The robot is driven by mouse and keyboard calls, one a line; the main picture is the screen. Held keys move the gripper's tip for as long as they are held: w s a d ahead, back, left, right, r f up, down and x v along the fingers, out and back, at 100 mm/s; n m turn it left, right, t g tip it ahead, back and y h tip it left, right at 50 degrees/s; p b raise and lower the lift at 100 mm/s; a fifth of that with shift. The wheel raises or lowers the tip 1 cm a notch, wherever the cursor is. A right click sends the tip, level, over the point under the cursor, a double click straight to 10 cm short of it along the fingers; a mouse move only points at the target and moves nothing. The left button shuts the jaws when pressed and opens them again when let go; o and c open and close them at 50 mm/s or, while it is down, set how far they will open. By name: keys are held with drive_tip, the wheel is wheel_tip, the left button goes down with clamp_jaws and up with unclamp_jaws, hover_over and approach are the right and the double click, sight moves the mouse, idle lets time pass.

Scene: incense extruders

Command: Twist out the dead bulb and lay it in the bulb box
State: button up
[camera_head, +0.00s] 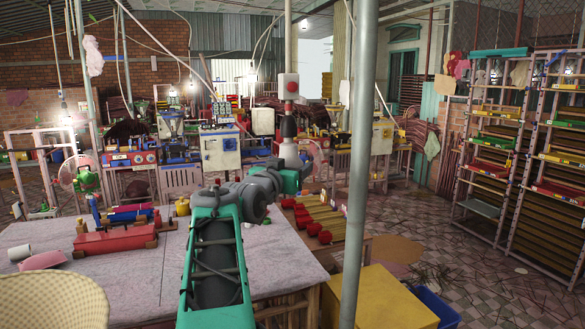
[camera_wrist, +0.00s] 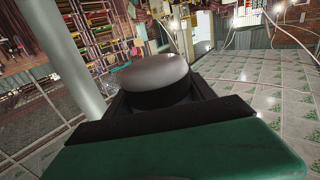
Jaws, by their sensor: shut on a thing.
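A pale bulb (camera_head: 289,151) is below a dark socket (camera_head: 289,127), under a red and white switch box (camera_head: 289,86) on a vertical pole. My gripper (camera_head: 291,168) reaches up to the bulb from below and is shut on it. In the wrist view the rounded grey bulb (camera_wrist: 153,72) sits between the dark jaws of my gripper (camera_wrist: 155,98). The jaws hide part of it. I cannot tell how far the bulb is screwed into the socket. I cannot surely pick out the bulb box.
A grey pole (camera_head: 358,170) stands close on the right. The cloth-covered table (camera_head: 150,275) carries a red block (camera_head: 114,241) and a white cup (camera_head: 19,253). A yellow box (camera_head: 390,302) and a blue bin (camera_head: 432,303) are at lower right. Tall racks (camera_head: 490,150) stand farther right.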

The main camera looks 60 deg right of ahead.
drive_tip(key=shift+w+g, duration=0.1)
drive_tip(key=shift+g, duration=0.4)
drive_tip(key=shift+s+m+g, duration=0.25)
drive_tip(key=shift+m+g, duration=0.05)
drive_tip(key=shift+m, duration=0.2)
drive_tip(key=shift+w+g+p, duration=0.1)
drive_tip(key=shift+g+p, duration=0.2)
drive_tip(key=shift+p, duration=0.05)
drive_tip(key=shift+m+g, duration=0.5)
drive_tip(key=shift+s+m+g+y+p, duration=0.15)
drive_tip(key=shift+m+g+p, duration=0.35)
drive_tip(key=shift+g, duration=0.2)
drive_tip(key=shift+s+m+g+y+p, duration=0.15)
drive_tip(key=shift+m+g+p, duration=0.25)
drive_tip(key=shift+g+p, duration=0.25)
drive_tip(key=shift+f+b, duration=0.35)
drive_tip(key=shift+b, duration=0.3)
